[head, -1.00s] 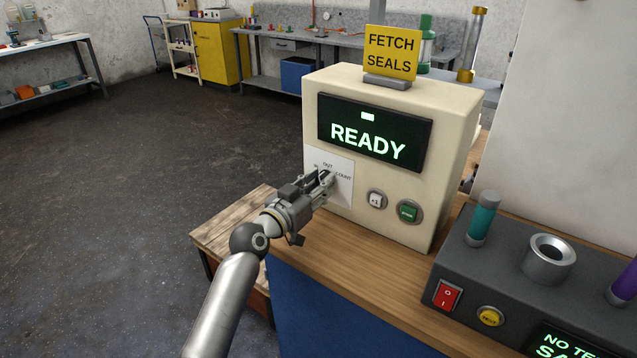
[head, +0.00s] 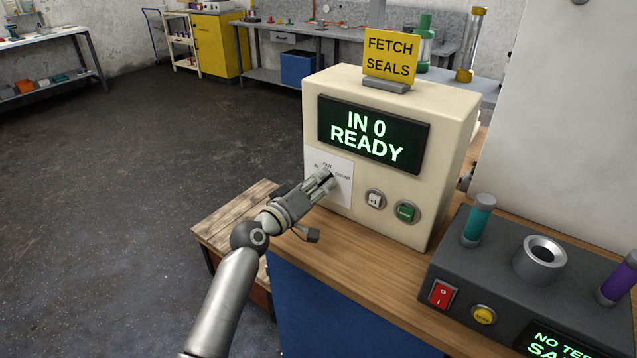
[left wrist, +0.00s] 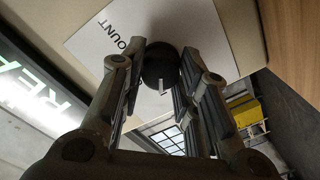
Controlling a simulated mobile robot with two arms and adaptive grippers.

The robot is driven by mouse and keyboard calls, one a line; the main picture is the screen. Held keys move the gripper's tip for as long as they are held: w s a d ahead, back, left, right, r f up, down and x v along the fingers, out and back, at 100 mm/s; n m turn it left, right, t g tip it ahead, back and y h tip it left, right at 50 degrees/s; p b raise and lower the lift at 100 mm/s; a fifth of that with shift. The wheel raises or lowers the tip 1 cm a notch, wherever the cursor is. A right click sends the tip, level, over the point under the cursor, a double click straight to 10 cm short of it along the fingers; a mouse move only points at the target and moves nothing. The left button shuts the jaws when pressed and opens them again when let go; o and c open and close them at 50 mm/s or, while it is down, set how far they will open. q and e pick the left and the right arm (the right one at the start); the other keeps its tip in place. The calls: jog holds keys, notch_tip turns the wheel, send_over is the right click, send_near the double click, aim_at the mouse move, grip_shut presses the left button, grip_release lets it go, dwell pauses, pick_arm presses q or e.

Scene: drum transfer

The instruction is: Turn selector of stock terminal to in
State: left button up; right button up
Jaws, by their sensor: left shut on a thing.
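The stock terminal (head: 428,142) is a cream box on the wooden bench top. Its screen (head: 374,134) reads "IN 0 READY". A white label plate (head: 343,195) on its front is marked IN, OUT and COUNT around the selector. My left gripper (head: 326,181) is at that plate and shut on the selector, which it mostly hides in the head view. In the left wrist view the black selector knob (left wrist: 160,66) with a pale pointer line sits between the fingers. My right gripper is not in view.
A white +1 button (head: 375,199) and a green button (head: 406,211) sit right of the plate. A yellow "FETCH SEALS" sign (head: 391,54) stands on top. A dark tester box (head: 500,262) is at right; open floor lies left.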

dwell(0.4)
pick_arm(q)
jog(key=o, duration=1)
jog(key=shift+s+a, duration=0.1)
jog(key=v, duration=1.2)
